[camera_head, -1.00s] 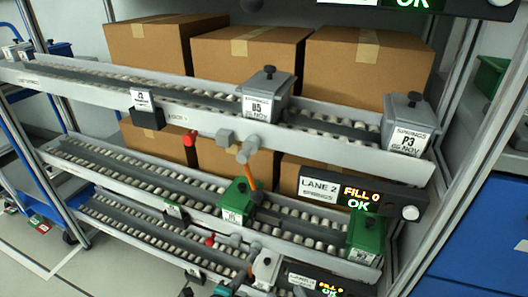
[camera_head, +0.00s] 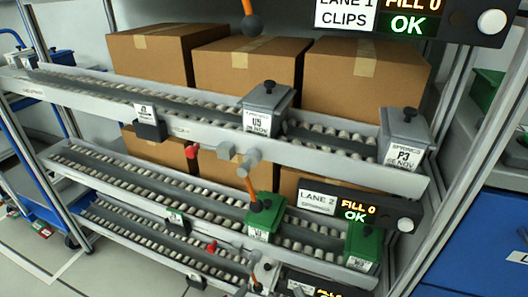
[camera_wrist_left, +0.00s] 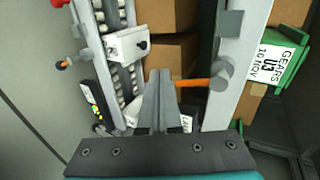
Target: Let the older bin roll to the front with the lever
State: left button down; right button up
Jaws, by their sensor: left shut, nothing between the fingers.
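A green bin (camera_head: 264,220) stands on the middle roller lane, behind another green bin (camera_head: 361,246) at that lane's front end. An orange lever (camera_head: 247,186) with a dark knob hangs just above the rear one. A white bin (camera_wrist_left: 126,45) is left, a green GEARS bin (camera_wrist_left: 275,55) right.
Grey bins (camera_head: 267,108) (camera_head: 402,140) stand on the upper lane, before large cardboard boxes (camera_head: 245,70). The Lane 2 display (camera_head: 358,206) reads FILL 0, OK. Frame posts and lane rails closely surround the gripper. A blue cabinet (camera_head: 480,235) stands at right.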

pick_arm(q)
jog(key=p+v, duration=0.3)
jog(key=v, duration=0.2)
jog(key=shift+a+p, duration=0.4)
